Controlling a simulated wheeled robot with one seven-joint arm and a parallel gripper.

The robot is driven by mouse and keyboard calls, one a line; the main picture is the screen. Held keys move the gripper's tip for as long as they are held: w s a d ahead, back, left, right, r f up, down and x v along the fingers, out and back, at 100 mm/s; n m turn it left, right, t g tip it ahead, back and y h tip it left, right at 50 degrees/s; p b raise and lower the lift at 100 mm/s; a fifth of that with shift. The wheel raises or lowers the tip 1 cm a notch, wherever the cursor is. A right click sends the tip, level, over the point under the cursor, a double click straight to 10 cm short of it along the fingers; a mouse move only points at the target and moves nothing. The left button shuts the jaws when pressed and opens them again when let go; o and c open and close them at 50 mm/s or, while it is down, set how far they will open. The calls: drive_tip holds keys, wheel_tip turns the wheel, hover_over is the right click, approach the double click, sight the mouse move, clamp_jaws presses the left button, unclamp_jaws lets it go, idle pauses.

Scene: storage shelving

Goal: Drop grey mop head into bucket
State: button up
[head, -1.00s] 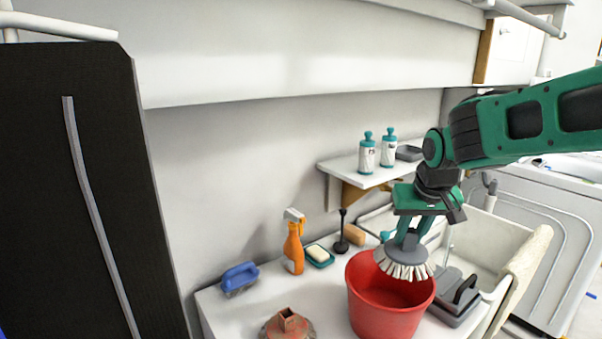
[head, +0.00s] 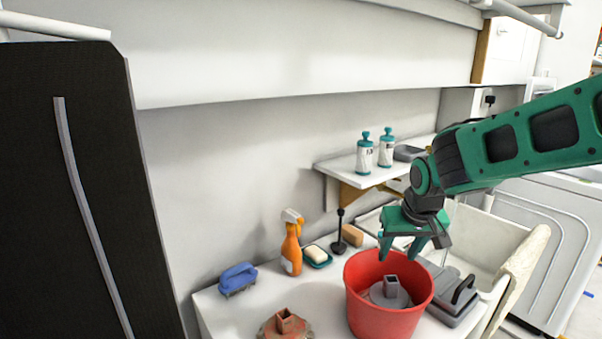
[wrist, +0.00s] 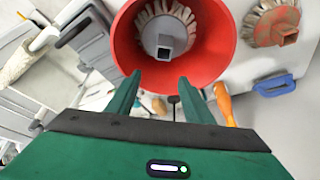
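The grey mop head (head: 389,291) lies inside the red bucket (head: 372,318), its square socket facing up. In the wrist view the mop head (wrist: 163,38) with its pale bristles sits within the bucket (wrist: 222,45), against the wall side farther from my gripper. My gripper (head: 401,255) is above the bucket's rear rim, apart from the mop head. Its two green fingers (wrist: 158,92) are spread with nothing between them in the wrist view.
A reddish mop head (head: 284,324) lies left of the bucket. A blue brush (head: 238,279), an orange spray bottle (head: 291,248) and a soap dish (head: 317,256) stand along the wall. A grey box-like tool (head: 455,296) and a sink (head: 490,240) are to the right.

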drive_tip(key=v, duration=1)
drive_tip(key=shift+r, duration=0.3)
drive_tip(key=shift+s+d, duration=0.1)
drive_tip(key=shift+s, duration=0.1)
drive_tip(key=s+d+f+m+g, duration=0.25)
drive_tip(key=s+d+f, duration=0.25)
drive_tip(key=s+d, duration=0.75)
drive_tip(key=s+d+f+m+g, duration=0.1)
drive_tip(key=s+d+f+m, duration=0.1)
drive_tip(key=s, duration=0.5)
drive_tip(key=s+d+f+m+g, duration=0.1)
drive_tip(key=s+d+f+m, duration=0.1)
drive_tip(key=s, duration=0.5)
drive_tip(key=shift+s+d+f, duration=0.4)
drive_tip(key=shift+d+f, duration=0.1)
drive_tip(key=shift+f, duration=0.4)
